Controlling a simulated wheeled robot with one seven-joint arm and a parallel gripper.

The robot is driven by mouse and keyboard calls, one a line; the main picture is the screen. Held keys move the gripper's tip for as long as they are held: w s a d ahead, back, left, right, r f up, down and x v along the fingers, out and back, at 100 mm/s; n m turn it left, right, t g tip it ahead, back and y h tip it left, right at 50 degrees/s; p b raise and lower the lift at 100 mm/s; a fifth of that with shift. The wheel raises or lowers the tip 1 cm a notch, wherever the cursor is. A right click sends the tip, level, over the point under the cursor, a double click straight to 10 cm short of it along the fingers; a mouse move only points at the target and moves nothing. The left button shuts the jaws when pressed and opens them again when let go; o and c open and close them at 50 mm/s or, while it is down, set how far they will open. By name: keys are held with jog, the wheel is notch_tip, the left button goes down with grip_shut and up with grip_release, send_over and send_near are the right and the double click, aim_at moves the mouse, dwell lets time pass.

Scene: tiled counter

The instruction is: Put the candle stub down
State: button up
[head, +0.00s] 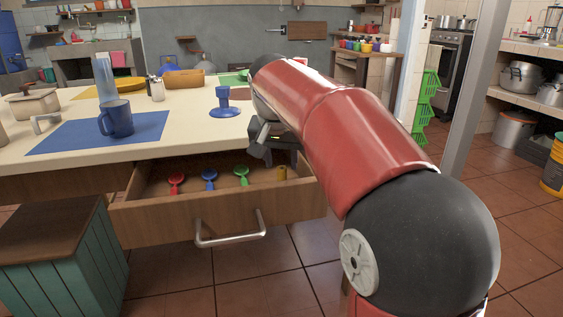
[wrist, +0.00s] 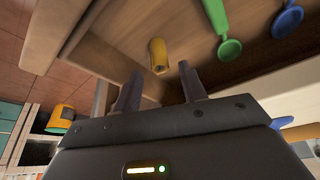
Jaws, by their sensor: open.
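The candle stub (wrist: 158,55) is a short yellow cylinder. In the wrist view it lies in the open wooden drawer, just beyond my fingertips and in line with the space between them. In the head view the stub (head: 281,173) shows at the right end of the drawer (head: 215,222). My gripper (head: 272,145) is over the drawer's right part, partly hidden by my arm. In the wrist view my gripper (wrist: 160,84) has its two fingers apart with nothing between them.
Red (head: 176,182), blue (head: 209,179) and green (head: 241,174) spoon-like tools lie in the drawer left of the stub. The counter above holds a blue mug (head: 116,119) on a blue mat and a blue stand (head: 224,103). A wooden-topped stool (head: 50,240) stands at the left.

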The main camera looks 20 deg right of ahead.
jog(key=p+v, duration=0.2)
jog(key=v, duration=0.8)
jog(key=shift+r, duration=0.3)
jog(key=s+d+f+n+t+y, duration=0.15)
jog(key=s+f+n, duration=0.35)
jog(key=s+f, duration=1.7)
jog(key=w+p+v, duration=0.1)
jog(key=p+v, duration=0.5)
jog(key=v, duration=0.1)
jog(key=shift+r, duration=0.75)
jog(key=shift+y, duration=0.25)
